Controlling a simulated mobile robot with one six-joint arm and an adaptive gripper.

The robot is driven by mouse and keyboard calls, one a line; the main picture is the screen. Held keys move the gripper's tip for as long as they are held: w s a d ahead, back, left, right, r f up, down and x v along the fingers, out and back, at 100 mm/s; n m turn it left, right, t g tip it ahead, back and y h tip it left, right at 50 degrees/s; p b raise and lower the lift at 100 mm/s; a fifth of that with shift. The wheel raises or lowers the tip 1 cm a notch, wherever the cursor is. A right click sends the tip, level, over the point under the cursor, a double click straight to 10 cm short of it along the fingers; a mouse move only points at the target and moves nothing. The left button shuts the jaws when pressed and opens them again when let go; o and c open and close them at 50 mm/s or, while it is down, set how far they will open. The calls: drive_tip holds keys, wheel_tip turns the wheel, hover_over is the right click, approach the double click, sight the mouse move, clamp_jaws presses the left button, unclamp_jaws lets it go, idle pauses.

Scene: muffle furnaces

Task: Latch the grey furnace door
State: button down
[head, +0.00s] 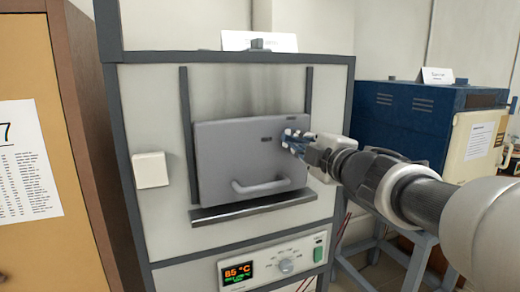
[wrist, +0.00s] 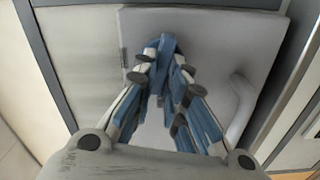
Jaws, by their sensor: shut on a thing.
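The grey furnace door (head: 225,160) stands upright in front of the pale furnace, between two dark vertical rails, above a metal ledge (head: 250,208). Its curved handle (head: 262,187) is low on its front and also shows right of the fingers in the wrist view (wrist: 240,112). My gripper (head: 287,137) is at the door's upper right edge, reaching in from the right. In the wrist view its blue-padded fingers (wrist: 165,45) are drawn together over the door. They are shut on the small door latch, which the fingertips hide.
A control panel (head: 272,262) with a lit display is below the door. A white box (head: 150,169) is on the furnace front at left. A brown cabinet (head: 35,90) stands at left and a blue furnace (head: 410,120) at right, behind my arm.

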drive_tip(key=shift+n+b, duration=0.6)
drive_tip(key=shift+n, duration=0.5)
drive_tip(key=c, duration=1.6)
unclamp_jaws()
drive_tip(key=v, duration=0.7)
drive_tip(key=shift+s, duration=0.2)
drive_tip(key=shift+d, duration=0.1)
